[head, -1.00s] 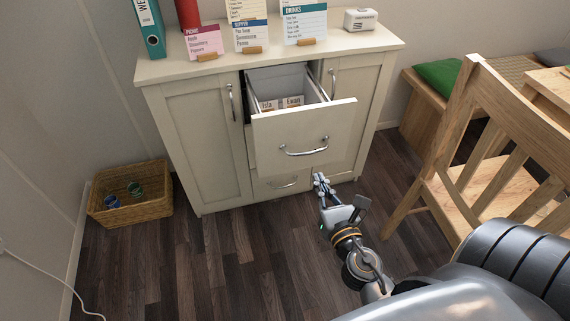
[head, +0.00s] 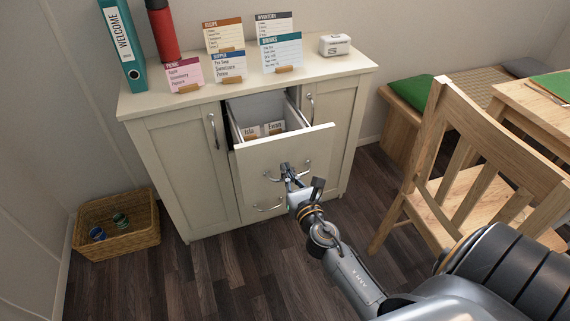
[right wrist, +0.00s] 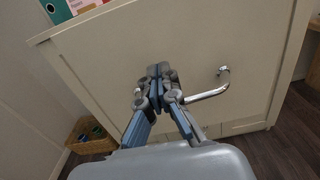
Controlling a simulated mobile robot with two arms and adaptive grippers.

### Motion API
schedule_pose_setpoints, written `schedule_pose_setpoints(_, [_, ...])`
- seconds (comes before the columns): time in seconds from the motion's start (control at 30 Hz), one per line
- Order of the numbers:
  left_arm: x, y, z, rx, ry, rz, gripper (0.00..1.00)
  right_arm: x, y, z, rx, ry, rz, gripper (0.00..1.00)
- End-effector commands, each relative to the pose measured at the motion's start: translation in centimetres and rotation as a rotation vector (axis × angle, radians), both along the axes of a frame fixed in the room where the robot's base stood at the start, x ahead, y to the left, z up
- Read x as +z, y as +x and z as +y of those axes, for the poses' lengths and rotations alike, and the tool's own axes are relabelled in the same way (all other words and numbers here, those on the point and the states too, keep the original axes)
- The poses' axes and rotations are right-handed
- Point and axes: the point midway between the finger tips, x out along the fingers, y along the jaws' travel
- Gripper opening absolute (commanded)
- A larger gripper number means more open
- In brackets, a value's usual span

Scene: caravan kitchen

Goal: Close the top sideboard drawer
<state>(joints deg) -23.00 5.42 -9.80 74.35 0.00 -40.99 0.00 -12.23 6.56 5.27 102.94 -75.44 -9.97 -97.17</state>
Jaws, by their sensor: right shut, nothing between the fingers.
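The top sideboard drawer (head: 315,141) is pulled out of the cream sideboard (head: 185,150). Its inside shows dividers labelled Isla and Ewan (head: 262,130). My right gripper (head: 284,168) is shut and empty, in front of the drawer front near its metal handle. In the right wrist view, the closed fingertips (right wrist: 158,70) are against or very close to the drawer front (right wrist: 190,45), left of the handle (right wrist: 208,94); I cannot tell if they touch. My left gripper is not in view.
A wooden chair (head: 480,150) stands right of the sideboard, near a bench with a green cushion (head: 411,92). A wicker basket (head: 118,225) with cups sits on the floor at left. Cards, a red bottle (head: 163,30), a teal binder (head: 123,45) and a white box (head: 334,44) stand on top.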

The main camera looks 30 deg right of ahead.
Motion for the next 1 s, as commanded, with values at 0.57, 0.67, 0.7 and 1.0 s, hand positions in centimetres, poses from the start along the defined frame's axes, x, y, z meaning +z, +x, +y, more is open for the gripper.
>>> schedule_pose_setpoints(0.57, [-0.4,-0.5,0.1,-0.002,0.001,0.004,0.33,-0.1,2.0,-0.5,0.0,0.0,0.0,0.0])
schedule_pose_setpoints(0.67, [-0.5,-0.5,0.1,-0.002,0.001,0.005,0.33,0.0,2.2,-0.5,0.0,0.0,0.0,0.0])
schedule_pose_setpoints(0.7, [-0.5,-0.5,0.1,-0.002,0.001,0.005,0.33,0.0,2.3,-0.6,0.0,-0.001,0.0,0.0])
schedule_pose_setpoints(1.0, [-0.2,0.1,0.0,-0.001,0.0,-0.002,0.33,0.1,6.3,-1.6,0.0,-0.002,-0.003,0.0])
